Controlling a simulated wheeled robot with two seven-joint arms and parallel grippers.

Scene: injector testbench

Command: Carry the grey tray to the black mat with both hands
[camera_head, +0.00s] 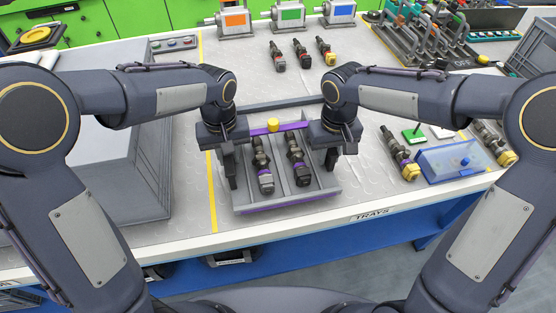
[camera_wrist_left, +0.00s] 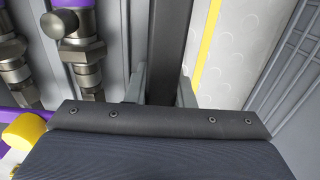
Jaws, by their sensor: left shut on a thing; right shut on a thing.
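In the left wrist view, the fingers (camera_wrist_left: 161,90) straddle a dark side wall beside the tray's grey floor (camera_wrist_left: 115,55). I cannot tell whether the tray touches the bench. I cannot make out the black mat.
A large grey crate (camera_head: 150,160) stands left of a yellow line (camera_head: 211,190). At right are a blue clear-lidded box (camera_head: 452,162), a green block (camera_head: 413,135) and loose injectors (camera_head: 398,150). Three more injectors (camera_head: 300,54) lie behind. A dark bar (camera_head: 285,103) lies behind the tray.

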